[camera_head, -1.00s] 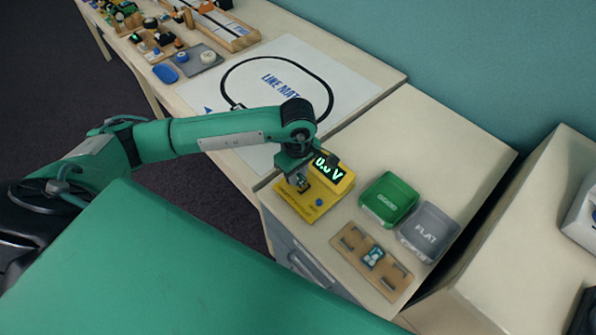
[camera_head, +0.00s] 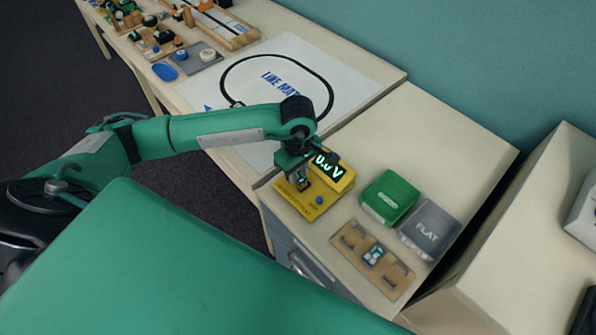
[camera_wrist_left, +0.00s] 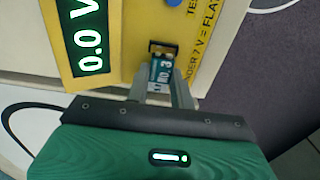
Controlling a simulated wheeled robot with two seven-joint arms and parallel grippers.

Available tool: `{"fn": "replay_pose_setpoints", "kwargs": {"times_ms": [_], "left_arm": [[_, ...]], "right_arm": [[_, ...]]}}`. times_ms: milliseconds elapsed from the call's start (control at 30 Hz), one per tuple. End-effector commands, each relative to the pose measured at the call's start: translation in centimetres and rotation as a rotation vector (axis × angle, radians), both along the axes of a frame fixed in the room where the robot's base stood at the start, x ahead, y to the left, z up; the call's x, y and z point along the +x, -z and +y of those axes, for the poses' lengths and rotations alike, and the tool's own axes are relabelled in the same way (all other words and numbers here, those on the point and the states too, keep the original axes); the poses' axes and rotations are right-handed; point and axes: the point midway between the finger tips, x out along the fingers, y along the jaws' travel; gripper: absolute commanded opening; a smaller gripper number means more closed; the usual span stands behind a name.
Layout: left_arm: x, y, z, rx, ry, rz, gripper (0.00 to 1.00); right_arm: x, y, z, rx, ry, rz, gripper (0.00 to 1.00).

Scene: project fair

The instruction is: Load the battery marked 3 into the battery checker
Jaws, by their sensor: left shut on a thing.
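The yellow battery checker (camera_head: 312,205) stands on the cabinet top. Its display (camera_head: 328,165) reads 0.0 V; the display also shows in the left wrist view (camera_wrist_left: 85,38). My left gripper (camera_head: 300,184) is over the checker's front part, pointing down. In the left wrist view its fingers (camera_wrist_left: 162,92) are shut on a teal and white battery marked 3 (camera_wrist_left: 163,70). The battery's far end is at a dark holder (camera_wrist_left: 163,48) on the checker. I cannot tell if it is seated there. My right gripper is not in view.
A wooden rack (camera_head: 350,238) with another teal battery (camera_head: 374,254) in its middle lies to the right of the checker. A green GOOD box (camera_head: 390,192) and a grey FLAT box (camera_head: 432,226) stand behind it. A line mat (camera_head: 350,85) lies on the far table.

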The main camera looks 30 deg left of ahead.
Motion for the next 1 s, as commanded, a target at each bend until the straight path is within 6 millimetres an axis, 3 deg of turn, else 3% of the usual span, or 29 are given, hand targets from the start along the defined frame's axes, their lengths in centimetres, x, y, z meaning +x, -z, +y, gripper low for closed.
{"fn": "replay_pose_setpoints", "kwargs": {"times_ms": [1000], "left_arm": [[0.0, 0.6, 0.0, 0.000, 0.000, 0.000, 0.01]], "right_arm": [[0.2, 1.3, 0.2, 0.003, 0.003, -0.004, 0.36]]}}
